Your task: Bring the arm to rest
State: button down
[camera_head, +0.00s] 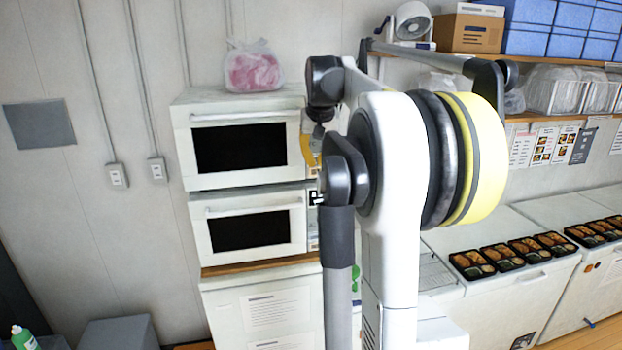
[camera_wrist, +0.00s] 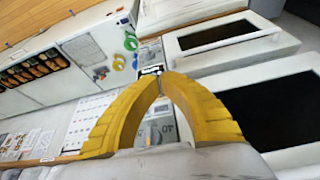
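My arm (camera_head: 392,180) is raised and folded, and it fills the middle of the head view. My gripper shows only as a small yellow part (camera_head: 308,150) behind the arm, in front of the right side of the upper white oven. In the wrist view both yellow fingers of my gripper (camera_wrist: 160,76) arch inward and their tips meet. Nothing shows between them. The arm hides part of the ovens' right side in the head view.
Two white ovens (camera_head: 240,106) are stacked on a white cabinet (camera_head: 265,312); a pink bag (camera_head: 254,72) lies on top. Bento trays (camera_head: 472,264) line white freezers at right. A wall shelf (camera_head: 545,118) holds clear containers. A green bottle (camera_head: 24,338) stands at lower left.

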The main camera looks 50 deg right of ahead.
notch_tip(320, 180, up, 4)
jog(key=a+f+n+t+b, duration=0.1)
jog(key=a+f+n+b, duration=0.1)
jog(key=a+f+b, duration=1.25)
jog(key=s+a+f+n+t+y+b, duration=0.1)
jog(key=s+a+f+b, duration=0.4)
jog(key=f, duration=0.9)
jog(key=s+a+f+n+t+y+b, duration=0.1)
jog(key=s+a+f+n+b, duration=0.2)
jog(key=a+f+b, duration=0.7)
jog(key=s+a+f+n+b, duration=0.2)
jog(key=s+a+f+b, duration=0.5)
jog(key=a+f, duration=0.6)
notch_tip(320, 180, down, 6)
jog(key=shift+s+r+t+y+b, duration=0.15)
jog(key=shift+s+t+y+b, duration=0.2)
jog(key=shift+s, duration=0.25)
